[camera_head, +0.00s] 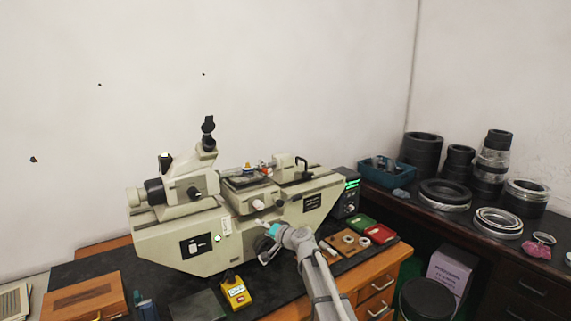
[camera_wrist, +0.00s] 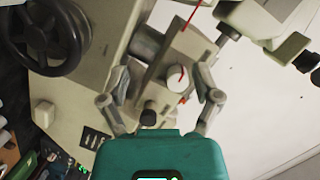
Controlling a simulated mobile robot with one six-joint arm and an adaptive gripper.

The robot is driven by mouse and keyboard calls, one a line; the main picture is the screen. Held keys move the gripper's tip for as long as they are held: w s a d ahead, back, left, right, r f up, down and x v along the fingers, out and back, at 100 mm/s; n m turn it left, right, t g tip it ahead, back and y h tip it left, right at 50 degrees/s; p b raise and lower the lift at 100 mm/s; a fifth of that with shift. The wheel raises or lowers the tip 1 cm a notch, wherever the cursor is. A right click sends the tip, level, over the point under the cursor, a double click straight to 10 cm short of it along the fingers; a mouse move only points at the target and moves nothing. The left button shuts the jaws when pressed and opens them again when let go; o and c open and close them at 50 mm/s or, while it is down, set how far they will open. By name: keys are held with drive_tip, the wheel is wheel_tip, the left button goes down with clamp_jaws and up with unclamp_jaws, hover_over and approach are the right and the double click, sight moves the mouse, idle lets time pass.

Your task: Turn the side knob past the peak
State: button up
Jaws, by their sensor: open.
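A cream bench measuring machine (camera_head: 170,240) stands on the dark mat. A pale round knob (camera_head: 258,204) sticks out from the front of its middle stage. My gripper (camera_head: 264,226) is just below and in front of that knob. In the wrist view my gripper (camera_wrist: 161,78) is open, with its two fingers apart. A pale cylindrical knob (camera_wrist: 177,80) with a red mark shows between the fingers, touching neither as far as I can see. A small black knob (camera_wrist: 148,118) lies closer to the teal palm. I cannot tell which knob is the side knob.
A black handwheel (camera_wrist: 45,38) is at the upper left of the wrist view. A box with a green display (camera_head: 351,186) stands right of the machine. A yellow device (camera_head: 235,292) and a wooden tray (camera_head: 346,242) lie in front. Dark rings (camera_head: 423,155) fill the right bench.

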drive_tip(key=s+d+f+n+g+h, duration=0.1)
drive_tip(key=s+d+f+g+h, duration=0.2)
drive_tip(key=s+d, duration=0.5)
drive_tip(key=s+d+f+n+g+h, duration=0.1)
drive_tip(key=s+d+f+g+h, duration=0.3)
drive_tip(key=s, duration=1)
drive_tip(key=s+d+f+n+g+h, duration=0.1)
drive_tip(key=s+d+f+g+h, duration=0.3)
drive_tip(key=s+d+f, duration=0.4)
drive_tip(key=s+d, duration=0.3)
drive_tip(key=d, duration=0.2)
drive_tip(key=shift+f+h, duration=0.15)
drive_tip(key=shift+h, duration=0.15)
drive_tip(key=shift+s+a, duration=0.1)
